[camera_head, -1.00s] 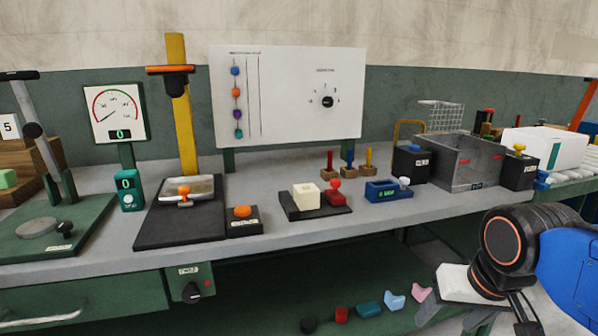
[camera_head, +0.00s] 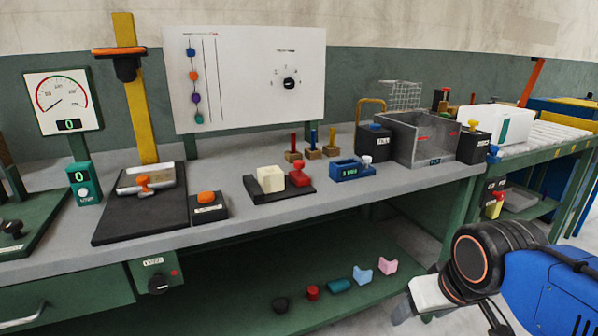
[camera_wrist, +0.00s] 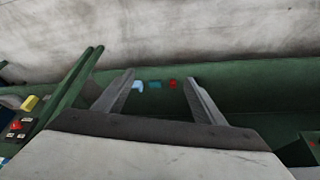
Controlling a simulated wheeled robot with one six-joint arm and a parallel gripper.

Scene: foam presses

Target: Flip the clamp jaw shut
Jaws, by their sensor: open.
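A small fixture on a dark base plate (camera_head: 256,191) stands near the bench's front edge in the head view. It carries a cream block (camera_head: 270,179) with a red jaw piece with a round knob (camera_head: 299,176) to its right. This looks like the clamp; whether its jaw is tilted open is too small to tell. My gripper (camera_wrist: 160,78) is open and empty in the wrist view, its two fingers spread. In the head view it is at lower right, below the bench top, in front of the bench and well away from the fixture.
The grey bench top (camera_head: 236,230) also holds an orange button box (camera_head: 208,206), a press with a yellow column (camera_head: 133,100), a blue device (camera_head: 350,170) and a grey bin (camera_head: 418,140). Several small coloured parts, including a teal one (camera_head: 340,285), lie on the green lower shelf.

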